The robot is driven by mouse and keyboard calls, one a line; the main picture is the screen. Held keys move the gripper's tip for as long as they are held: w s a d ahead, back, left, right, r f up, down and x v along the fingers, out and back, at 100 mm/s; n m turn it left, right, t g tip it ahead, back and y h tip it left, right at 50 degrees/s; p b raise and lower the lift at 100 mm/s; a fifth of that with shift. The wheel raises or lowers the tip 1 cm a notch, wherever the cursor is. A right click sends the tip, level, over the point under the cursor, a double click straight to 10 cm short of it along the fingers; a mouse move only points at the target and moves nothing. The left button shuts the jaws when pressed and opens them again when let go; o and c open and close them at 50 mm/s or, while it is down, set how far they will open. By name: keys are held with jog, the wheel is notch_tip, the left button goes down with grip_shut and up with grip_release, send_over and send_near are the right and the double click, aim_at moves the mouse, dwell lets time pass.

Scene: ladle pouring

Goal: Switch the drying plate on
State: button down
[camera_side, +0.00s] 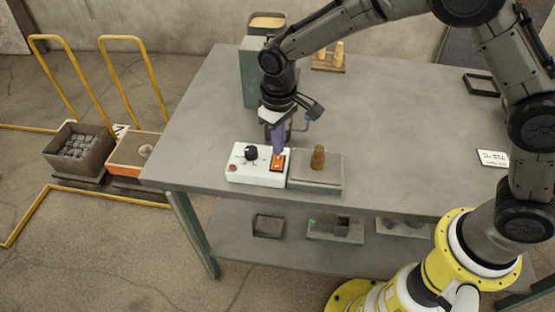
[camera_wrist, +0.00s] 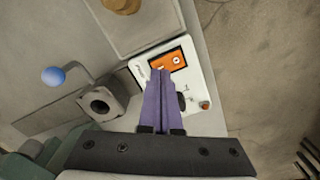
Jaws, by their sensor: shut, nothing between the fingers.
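A white control box (camera_side: 240,173) with a black knob (camera_side: 251,153) and an orange rocker switch (camera_side: 277,162) sits near the table's front edge. The grey drying plate (camera_side: 328,176) lies directly to its right, with a brown knob-shaped piece (camera_side: 318,157) standing on it. My gripper (camera_side: 279,152) has purple fingers, shut and empty, pointing down at the orange switch. In the wrist view the fingertips (camera_wrist: 161,73) overlap the lower edge of the orange switch (camera_wrist: 170,60). I cannot tell whether they touch it. The fingers partly hide the black knob (camera_wrist: 181,102).
A grey block with a round hole (camera_wrist: 101,103) and a lever with a blue ball (camera_wrist: 53,75) stand behind the box. A green machine (camera_side: 254,75) is at the back left. A wooden rack (camera_side: 329,62) stands at the back. The table's right side is mostly clear.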

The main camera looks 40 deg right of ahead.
jog(key=shift+f, duration=0.9)
dwell(0.5)
jog(key=shift+r, duration=3.55)
